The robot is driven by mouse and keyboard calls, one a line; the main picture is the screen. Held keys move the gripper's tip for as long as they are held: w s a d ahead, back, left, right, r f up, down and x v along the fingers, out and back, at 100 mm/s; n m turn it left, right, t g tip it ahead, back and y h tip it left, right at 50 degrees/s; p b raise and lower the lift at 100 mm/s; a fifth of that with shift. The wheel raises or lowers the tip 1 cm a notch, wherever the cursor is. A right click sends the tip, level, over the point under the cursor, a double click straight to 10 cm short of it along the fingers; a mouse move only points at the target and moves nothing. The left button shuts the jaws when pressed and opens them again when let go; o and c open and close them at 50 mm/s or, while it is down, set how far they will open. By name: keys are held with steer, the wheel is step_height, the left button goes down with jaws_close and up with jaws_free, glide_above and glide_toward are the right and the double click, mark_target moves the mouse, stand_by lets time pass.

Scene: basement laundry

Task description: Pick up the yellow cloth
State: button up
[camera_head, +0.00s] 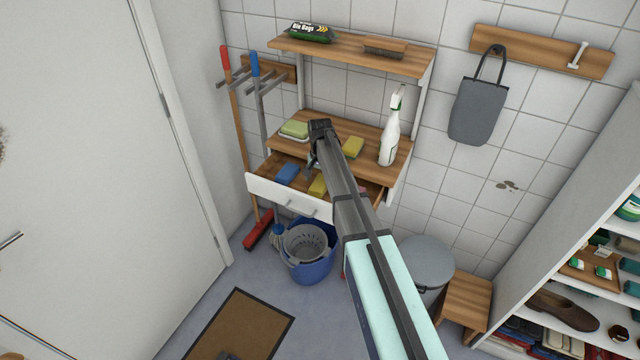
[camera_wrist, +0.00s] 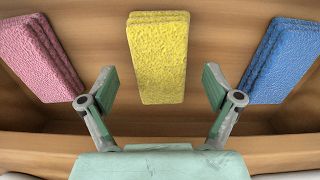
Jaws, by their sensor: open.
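The yellow cloth (camera_wrist: 158,58) is a folded, textured block lying in the open drawer (camera_head: 285,196), in the middle of the wrist view. It also shows in the head view (camera_head: 318,186), partly hidden by my arm. A pink cloth (camera_wrist: 42,58) lies to its left and a blue cloth (camera_wrist: 284,60) to its right in the wrist view. My gripper (camera_wrist: 160,84) is open and empty. Its two fingers stand apart on either side of the yellow cloth's near part, touching neither side cloth that I can tell. In the head view my gripper (camera_head: 312,164) is over the drawer.
Above the drawer, a worktop holds a yellow sponge-like block (camera_head: 353,147), a green-and-yellow stack (camera_head: 295,129) and a white spray bottle (camera_head: 391,130). A blue bucket (camera_head: 312,268) with a grey basket stands below. A grey bin (camera_head: 427,258) stands right of my arm.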

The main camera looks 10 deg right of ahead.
mark_target(315, 191)
steer(key=shift+f, duration=0.35)
steer(key=c, duration=1.2)
steer(key=shift+c, duration=0.2)
steer(key=shift+r, duration=0.1)
steer(key=shift+r+b, duration=0.35)
steer(key=shift+b, duration=0.2)
steer(key=s+a+b, duration=0.1)
steer(key=s, duration=0.1)
steer(key=s+a, duration=0.1)
steer(key=shift+s+a+b, duration=0.3)
steer(key=shift+s+b, duration=0.05)
steer(key=shift+b, duration=0.05)
step_height(315, 191, up, 14)
steer(key=b, duration=0.2)
steer(key=shift+w, duration=0.25)
